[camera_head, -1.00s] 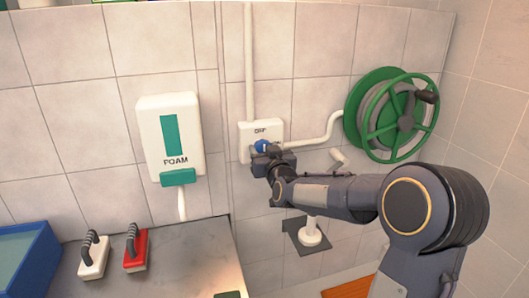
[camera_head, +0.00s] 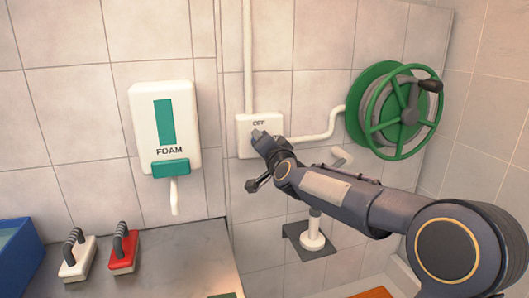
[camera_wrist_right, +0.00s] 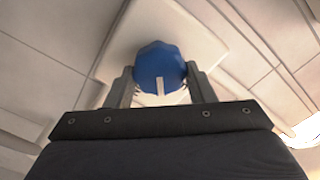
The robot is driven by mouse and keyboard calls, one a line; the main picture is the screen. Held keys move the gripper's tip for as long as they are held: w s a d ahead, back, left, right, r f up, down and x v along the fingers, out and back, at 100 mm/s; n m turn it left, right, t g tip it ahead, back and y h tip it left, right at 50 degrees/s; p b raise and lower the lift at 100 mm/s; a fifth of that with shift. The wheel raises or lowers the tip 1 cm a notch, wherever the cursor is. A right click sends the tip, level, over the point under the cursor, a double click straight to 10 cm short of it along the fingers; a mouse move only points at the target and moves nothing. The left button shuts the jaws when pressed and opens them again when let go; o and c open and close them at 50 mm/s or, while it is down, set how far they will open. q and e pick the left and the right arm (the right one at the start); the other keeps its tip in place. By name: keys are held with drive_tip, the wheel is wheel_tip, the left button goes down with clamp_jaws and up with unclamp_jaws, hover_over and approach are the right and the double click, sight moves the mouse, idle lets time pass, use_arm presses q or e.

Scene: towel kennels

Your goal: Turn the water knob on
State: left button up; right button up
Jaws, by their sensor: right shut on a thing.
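The water knob (camera_wrist_right: 160,70) is blue and faceted, with a white mark on it, in the right wrist view. It sits on a white wall box (camera_head: 245,136) labelled OFF in the head view, where my gripper hides the knob. My right gripper (camera_head: 257,136) reaches the box from the right and looks rolled to one side. In the right wrist view its two fingers (camera_wrist_right: 161,88) stand on either side of the knob, shut on it. My left gripper is not in view.
A green hose reel (camera_head: 405,112) is on the wall at right, joined to the box by a white pipe (camera_head: 315,135). A FOAM dispenser (camera_head: 165,128) hangs left. A red brush (camera_head: 124,250) and a white brush (camera_head: 77,258) lie on the counter (camera_head: 185,262) beside a blue bin (camera_head: 18,255).

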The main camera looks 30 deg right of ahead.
drive_tip(key=shift+d+f+m+b, duration=0.1)
drive_tip(key=shift+m+b, duration=0.75)
drive_tip(key=shift+m, duration=1.1)
drive_tip(key=shift+f+m+b, duration=0.1)
drive_tip(key=shift+m+b, duration=0.7)
drive_tip(key=shift+m, duration=1.45)
drive_tip(key=o, duration=1)
drive_tip(key=shift+c, duration=0.2)
drive_tip(key=shift+s, duration=0.1)
drive_tip(key=v, duration=0.7)
drive_tip(key=shift+s, duration=0.35)
